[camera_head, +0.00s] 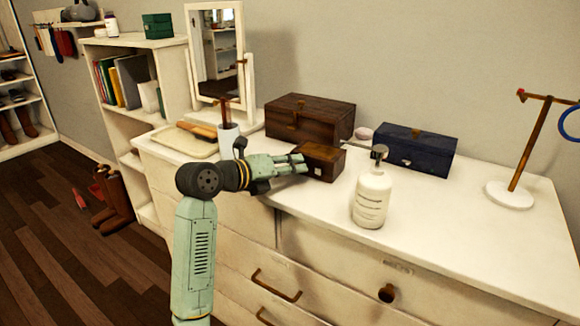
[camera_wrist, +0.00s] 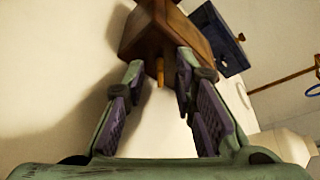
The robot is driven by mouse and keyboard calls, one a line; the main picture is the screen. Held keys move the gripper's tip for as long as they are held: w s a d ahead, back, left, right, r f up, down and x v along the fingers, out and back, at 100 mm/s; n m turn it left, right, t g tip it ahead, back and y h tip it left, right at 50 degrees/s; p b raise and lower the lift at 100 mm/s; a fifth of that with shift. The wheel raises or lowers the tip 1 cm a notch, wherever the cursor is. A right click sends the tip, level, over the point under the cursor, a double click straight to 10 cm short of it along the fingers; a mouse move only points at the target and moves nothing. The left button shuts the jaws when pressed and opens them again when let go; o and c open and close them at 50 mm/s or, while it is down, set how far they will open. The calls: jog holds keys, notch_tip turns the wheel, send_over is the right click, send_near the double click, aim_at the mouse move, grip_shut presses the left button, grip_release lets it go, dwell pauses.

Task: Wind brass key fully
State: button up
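A small brown wooden box (camera_head: 322,160) sits on the white dresser, and it fills the top middle of the wrist view (camera_wrist: 165,35). A short brass-coloured peg, seemingly the key (camera_wrist: 160,73), sticks out of the box's near side. In the head view the key is hidden by my gripper (camera_head: 300,165). My gripper is open, with its fingertips close to the box. In the wrist view the two fingers stand on either side of the key, with gaps visible; I see no contact with it.
A white pump bottle (camera_head: 372,197) stands right of the small box. Behind are a larger dark wooden box (camera_head: 310,118) and a blue box (camera_head: 415,149). A white cup (camera_head: 228,141) and a mirror (camera_head: 216,55) stand left.

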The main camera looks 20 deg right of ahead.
grip_shut()
dwell(0.3)
dwell(0.5)
jog(key=shift+s+m+t+y+b, duration=0.1)
jog(key=shift+m+t+y+b, duration=0.35)
jog(key=shift+m+b, duration=0.65)
jog(key=m+y+b, duration=0.1)
jog(key=b, duration=0.1)
jog(key=m+t+b, duration=0.1)
jog(key=m+b, duration=0.1)
jog(key=shift+s+d+y, duration=0.2)
jog(key=shift+y, duration=0.15)
jog(key=m+t+b, duration=0.1)
jog(key=b, duration=0.1)
jog(key=m+t+y+b, duration=0.1)
jog(key=b, duration=0.2)
jog(key=shift+s+d+f+m, duration=0.1)
jog(key=shift+s+d+m, duration=0.1)
jog(key=shift+m, duration=0.2)
jog(key=m+t+b, duration=0.1)
jog(key=b, duration=0.2)
jog(key=shift+m+y, duration=0.3)
jog(key=shift+y, duration=0.1)
jog(key=shift+r, duration=0.25)
